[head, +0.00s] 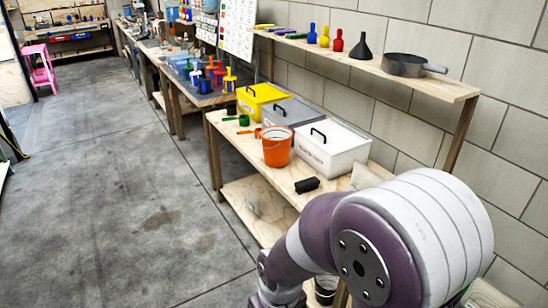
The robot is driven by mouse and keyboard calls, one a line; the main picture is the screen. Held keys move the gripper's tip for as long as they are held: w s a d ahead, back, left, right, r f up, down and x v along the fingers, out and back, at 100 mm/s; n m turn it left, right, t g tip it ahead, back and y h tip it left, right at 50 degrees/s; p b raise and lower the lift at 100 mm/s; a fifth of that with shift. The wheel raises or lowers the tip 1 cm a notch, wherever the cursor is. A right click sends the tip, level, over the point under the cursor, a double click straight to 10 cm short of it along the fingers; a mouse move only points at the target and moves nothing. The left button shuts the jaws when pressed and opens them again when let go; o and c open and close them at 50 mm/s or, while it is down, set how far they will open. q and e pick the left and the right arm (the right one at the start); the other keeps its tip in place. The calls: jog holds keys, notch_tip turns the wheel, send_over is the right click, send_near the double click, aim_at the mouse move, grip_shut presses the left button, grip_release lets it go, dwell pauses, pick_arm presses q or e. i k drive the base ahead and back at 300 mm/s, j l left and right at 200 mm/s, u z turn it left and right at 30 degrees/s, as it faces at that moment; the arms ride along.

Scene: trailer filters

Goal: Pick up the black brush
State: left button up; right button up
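A small dark black object (307,185) lies on the wooden workbench (285,180), near its front edge, in front of the white bin. It may be the black brush, but it is too small to tell for sure. A purple and white link of my own arm fills the lower right of the head view and hides the near part of the bench. Neither of my grippers is in view.
An orange bucket (276,146) and yellow (259,98), grey (291,112) and white (331,150) lidded bins stand on the bench. The concrete floor (130,200) at left is clear.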

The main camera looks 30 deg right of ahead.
aim_at(313, 183)
jog(key=i+z, duration=0.2)
jog(key=i, duration=0.55)
jog(key=i+j+z, duration=0.2)
jog(key=i, duration=0.5)
